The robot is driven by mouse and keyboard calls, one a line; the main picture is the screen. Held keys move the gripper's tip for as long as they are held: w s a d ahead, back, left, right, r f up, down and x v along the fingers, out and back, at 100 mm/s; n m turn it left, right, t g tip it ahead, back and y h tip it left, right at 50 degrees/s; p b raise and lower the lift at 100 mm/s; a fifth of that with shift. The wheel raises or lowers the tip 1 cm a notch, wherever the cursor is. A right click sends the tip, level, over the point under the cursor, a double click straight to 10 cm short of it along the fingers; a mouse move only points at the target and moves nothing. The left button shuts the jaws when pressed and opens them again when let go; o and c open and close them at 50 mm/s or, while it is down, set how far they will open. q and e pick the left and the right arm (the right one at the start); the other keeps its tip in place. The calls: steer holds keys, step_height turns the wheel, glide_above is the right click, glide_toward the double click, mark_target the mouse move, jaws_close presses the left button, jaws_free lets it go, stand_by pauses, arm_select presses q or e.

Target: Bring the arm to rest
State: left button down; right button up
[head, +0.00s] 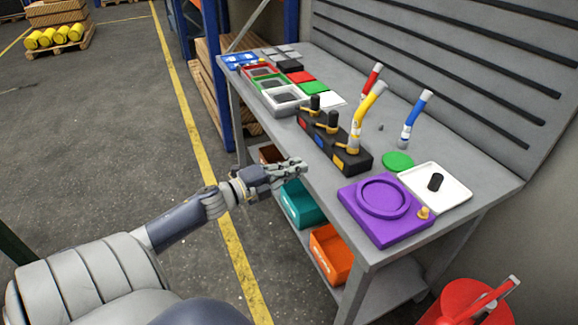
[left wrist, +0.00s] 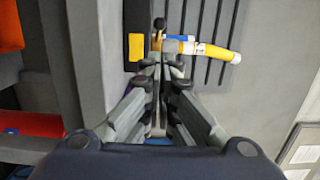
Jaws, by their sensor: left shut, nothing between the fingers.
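My left arm reaches in from the left in the head view. Its gripper (head: 296,168) is at the front edge of the grey workbench (head: 315,186), left of the black block. The gripper is shut and empty; the left wrist view shows its fingers (left wrist: 160,75) together with nothing between them. A yellow boom (head: 367,108) stands at the right end of the black block (head: 325,145). The yellow boom also shows beyond the fingertips in the left wrist view (left wrist: 205,49). My right gripper is not in view.
A purple fixture (head: 355,212) and a white tray (head: 457,199) with a black cylinder lie at the bench's right end. Red (head: 371,79) and blue (head: 416,112) booms stand behind. Teal (head: 300,203) and orange (head: 330,256) bins sit below.

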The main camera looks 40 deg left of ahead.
arm_select(q)
steer(key=s+a+f+n+g+y, duration=0.1)
steer(key=s+a+f+n+y, duration=0.25)
steer(key=f, duration=0.55)
steer(key=s+a+f+n+g+y, duration=0.15)
steer(key=f+n, duration=0.25)
steer(key=f, duration=0.5)
steer(key=s+d+f+n+g+y, duration=0.15)
steer(key=s+f, duration=0.25)
steer(key=f, duration=0.5)
steer(key=s+f+n+g, duration=0.25)
steer(key=s+f, duration=0.25)
steer(key=f, duration=0.3)
steer(key=s+d+f+n+g, duration=0.3)
steer(key=s+d+f, duration=0.2)
steer(key=s+f, duration=0.3)
steer(key=s+d+f+n+g, duration=0.25)
steer(key=s+d+f, duration=0.25)
steer(key=s+f, duration=0.35)
steer(key=s+d+f+n+g+h, duration=0.1)
steer(key=s+d+f+g, duration=0.3)
steer(key=s+d, duration=0.8)
step_height(320, 180, down, 3)
steer(key=shift+s+d+r+n, duration=0.2)
steer(key=shift+s+n, duration=0.2)
steer(key=shift+s, duration=0.85)
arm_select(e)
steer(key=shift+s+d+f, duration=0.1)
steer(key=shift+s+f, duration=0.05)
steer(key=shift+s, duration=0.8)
